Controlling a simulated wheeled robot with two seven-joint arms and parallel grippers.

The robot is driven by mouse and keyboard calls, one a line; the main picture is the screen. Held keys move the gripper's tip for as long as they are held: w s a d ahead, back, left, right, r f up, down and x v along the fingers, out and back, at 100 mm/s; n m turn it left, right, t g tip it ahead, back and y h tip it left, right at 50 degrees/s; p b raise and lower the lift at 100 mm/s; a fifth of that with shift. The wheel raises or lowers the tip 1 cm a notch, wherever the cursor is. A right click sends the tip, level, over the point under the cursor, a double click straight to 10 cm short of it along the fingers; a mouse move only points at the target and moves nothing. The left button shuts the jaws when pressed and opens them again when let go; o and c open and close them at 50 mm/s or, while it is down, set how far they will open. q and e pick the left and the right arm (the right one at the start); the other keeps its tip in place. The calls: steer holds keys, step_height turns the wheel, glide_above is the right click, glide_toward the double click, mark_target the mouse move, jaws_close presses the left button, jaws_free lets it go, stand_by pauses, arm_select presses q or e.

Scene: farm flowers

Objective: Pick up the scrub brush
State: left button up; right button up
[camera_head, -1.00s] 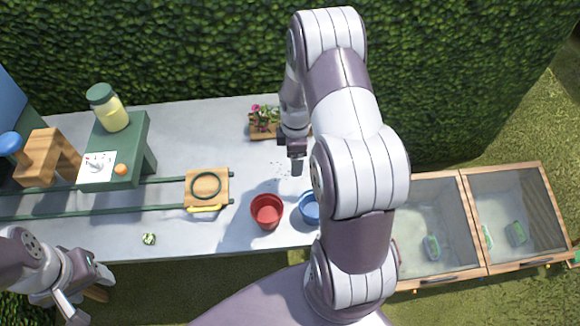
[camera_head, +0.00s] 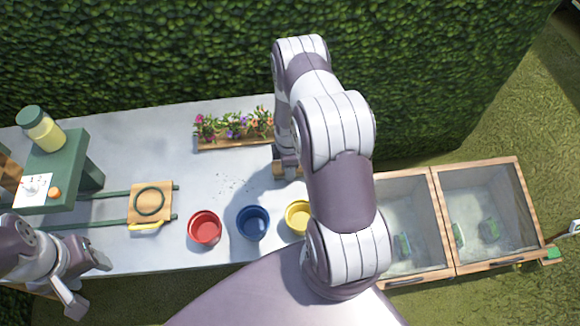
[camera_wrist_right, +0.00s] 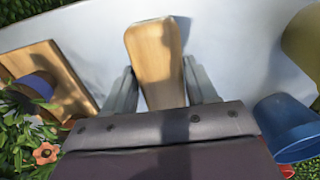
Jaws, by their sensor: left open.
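A wooden piece, which I take to be the scrub brush (camera_head: 278,168), lies on the grey table under my right gripper (camera_head: 288,165). In the right wrist view the light wooden brush (camera_wrist_right: 157,60) extends between the two fingers of my right gripper (camera_wrist_right: 163,85). The fingers stand apart on either side of it, with a small gap at least on the left. Its bristles are not visible, and its near end is hidden by the gripper body. My left gripper (camera_head: 88,287) is open and empty by the table's left front edge.
Red (camera_head: 204,228), blue (camera_head: 252,221) and yellow (camera_head: 298,216) pots stand along the front. A flower planter (camera_head: 235,143) sits behind, close to my right gripper. A wooden board (camera_head: 150,202) lies left. Glass-topped wooden bins (camera_head: 459,230) stand right. A hedge borders the back.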

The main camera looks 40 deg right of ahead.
steer(key=c, duration=0.5)
steer(key=shift+a+r, duration=0.15)
steer(key=shift+a, duration=0.05)
steer(key=shift+d+r, duration=0.1)
steer(key=shift+r, duration=0.25)
steer(key=r, duration=0.2)
steer(key=s+r+b, duration=0.1)
steer(key=r, duration=0.1)
steer(key=shift+s, duration=0.2)
arm_select(q)
steer(key=f+b, duration=0.1)
steer(key=f, duration=0.1)
steer(key=shift+a+f+b, duration=0.2)
steer(key=shift+f+b, duration=0.15)
steer(key=shift+f, duration=0.05)
arm_select(e)
steer(key=s+r, duration=0.2)
steer(key=s, duration=0.1)
steer(key=s+a+r, duration=0.1)
steer(key=s+r, duration=0.1)
steer(key=s, duration=0.1)
steer(key=s+a+r, duration=0.1)
steer(key=s+r, duration=0.1)
steer(key=s, duration=0.2)
steer(key=shift+a+r, duration=0.1)
